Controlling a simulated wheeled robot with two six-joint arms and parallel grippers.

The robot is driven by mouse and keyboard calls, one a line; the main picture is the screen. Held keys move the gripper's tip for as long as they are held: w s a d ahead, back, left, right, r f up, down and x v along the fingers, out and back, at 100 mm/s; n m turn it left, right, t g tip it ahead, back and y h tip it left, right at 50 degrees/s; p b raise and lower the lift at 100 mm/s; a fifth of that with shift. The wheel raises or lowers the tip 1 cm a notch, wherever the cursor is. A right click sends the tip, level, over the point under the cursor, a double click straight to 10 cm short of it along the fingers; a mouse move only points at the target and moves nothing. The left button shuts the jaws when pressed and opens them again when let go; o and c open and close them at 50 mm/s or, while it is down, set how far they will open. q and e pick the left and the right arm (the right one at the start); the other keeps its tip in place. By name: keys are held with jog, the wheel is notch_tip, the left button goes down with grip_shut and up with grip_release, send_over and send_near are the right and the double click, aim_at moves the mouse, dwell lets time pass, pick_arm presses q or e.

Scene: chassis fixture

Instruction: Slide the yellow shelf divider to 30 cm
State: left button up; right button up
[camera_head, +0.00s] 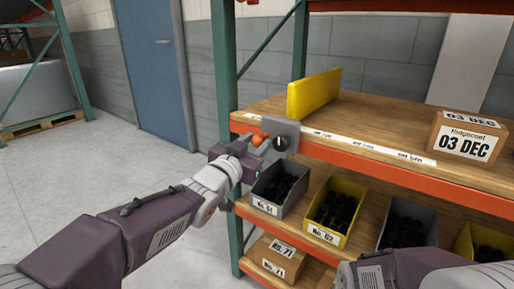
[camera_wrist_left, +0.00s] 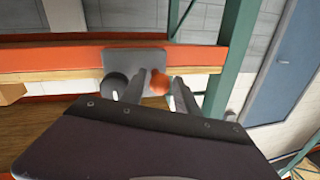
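The yellow shelf divider (camera_head: 313,93) stands upright on the wooden upper shelf, near its left end. A grey plate (camera_head: 281,131) sits at the orange shelf edge below it, with a dark round knob and an orange knob (camera_wrist_left: 158,82) in front. A white strip (camera_head: 370,146) with printed cm marks runs along that edge; its numbers are too small to read. My left gripper (camera_head: 252,143) is at the orange knob. The left wrist view shows its fingers (camera_wrist_left: 161,88) on both sides of the knob; whether they grip it is unclear. My right gripper is out of view.
A cardboard box marked 03 DEC (camera_head: 467,138) stands at the right of the upper shelf. The shelf between it and the divider is clear. Grey and yellow bins (camera_head: 336,211) fill the shelf below. A green upright (camera_head: 224,60) stands at the left.

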pick_arm(q)
jog(key=shift+w+d, duration=0.2)
jog(key=shift+w, duration=0.25)
grip_shut()
dwell(1.1)
